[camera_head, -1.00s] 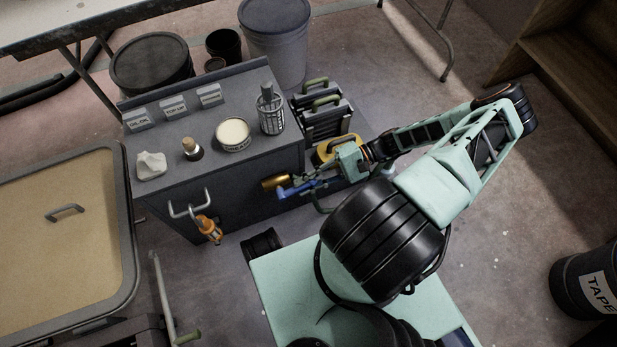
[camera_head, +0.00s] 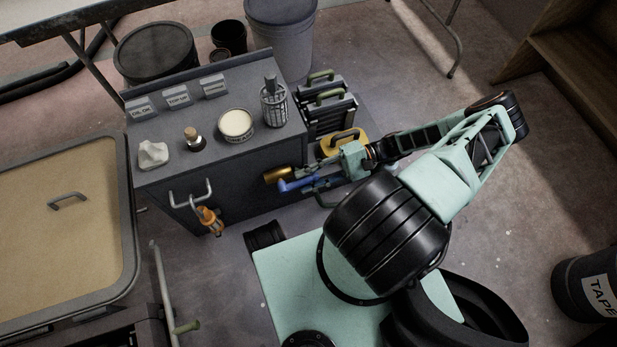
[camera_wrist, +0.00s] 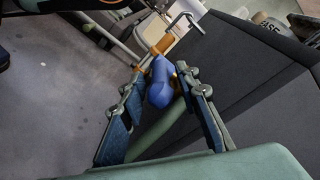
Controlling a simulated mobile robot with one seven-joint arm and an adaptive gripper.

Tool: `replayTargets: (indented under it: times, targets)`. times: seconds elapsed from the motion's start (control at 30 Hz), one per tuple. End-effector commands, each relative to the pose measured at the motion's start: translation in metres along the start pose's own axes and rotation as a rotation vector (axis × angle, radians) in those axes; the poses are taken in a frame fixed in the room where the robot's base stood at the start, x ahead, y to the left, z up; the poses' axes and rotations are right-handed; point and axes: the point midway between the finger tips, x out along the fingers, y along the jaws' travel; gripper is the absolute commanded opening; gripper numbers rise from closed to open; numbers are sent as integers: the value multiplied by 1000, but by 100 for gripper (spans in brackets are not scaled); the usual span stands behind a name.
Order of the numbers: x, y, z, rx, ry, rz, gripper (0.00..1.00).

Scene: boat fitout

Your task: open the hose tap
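The hose tap has a brass-coloured body (camera_head: 278,174) and a blue lever (camera_head: 288,185), low at the right end of the dark cabinet's front. My gripper (camera_head: 308,180) comes to it from the right. In the wrist view the blue lever (camera_wrist: 160,84) shows between the tips of my two spread fingers (camera_wrist: 162,92), with a bit of brass behind it. The gripper is open. I cannot tell whether either finger touches the lever.
The grey cabinet (camera_head: 250,175) carries a tin (camera_head: 236,125), a wire-caged bottle (camera_head: 273,104), a small corked bottle and a white cloth. An orange hose nozzle-like item (camera_head: 208,219) hangs below a cabinet handle (camera_head: 190,196). Dark cases (camera_head: 328,115) and a yellow one stand behind my gripper.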

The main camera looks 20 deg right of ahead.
Motion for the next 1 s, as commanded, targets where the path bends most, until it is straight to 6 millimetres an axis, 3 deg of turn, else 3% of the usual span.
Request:
replayTargets:
  times: [0.37,0.8,1.0]
  targets:
    - [-8,0,0,0,3,2,33]
    - [-93,1,-1,0,4,4,33]
    - [-114,0,-1,0,2,2,33]
